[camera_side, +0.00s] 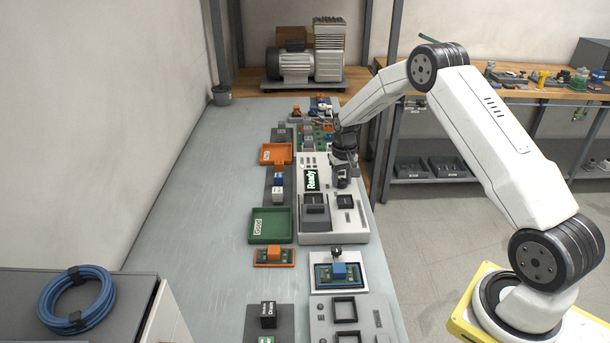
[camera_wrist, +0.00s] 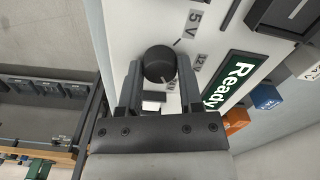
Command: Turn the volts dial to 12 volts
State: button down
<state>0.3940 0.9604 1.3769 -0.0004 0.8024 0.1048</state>
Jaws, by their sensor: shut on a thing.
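The volts dial (camera_wrist: 160,62) is a round black knob on a pale grey panel, in the upper middle of the wrist view. My gripper (camera_wrist: 158,72) is shut on the dial, with one dark finger on each side. A "5 V" label (camera_wrist: 194,22) lies up and right of the dial. A label that looks like "12V" (camera_wrist: 200,62) lies to its right. Another label below is partly hidden by the finger. A small pale mark shows on the dial's lower right edge. In the side view my gripper (camera_side: 343,176) is over the tester's right part and hides the dial.
The tester (camera_side: 318,238) has a green display (camera_side: 311,180) reading "Ready". An orange tray (camera_side: 276,154) and a green tray (camera_side: 270,226) labelled "Good" stand left of it. Blue and white blocks (camera_side: 278,190) sit between the trays. The table's left side is clear.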

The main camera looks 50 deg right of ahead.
aim_at(342, 180)
jog(key=shift+n, duration=0.4)
jog(key=n, duration=1)
jog(key=shift+n, duration=0.3)
jog(key=shift+c, duration=1.2)
grip_release()
jog(key=shift+r, duration=3.9)
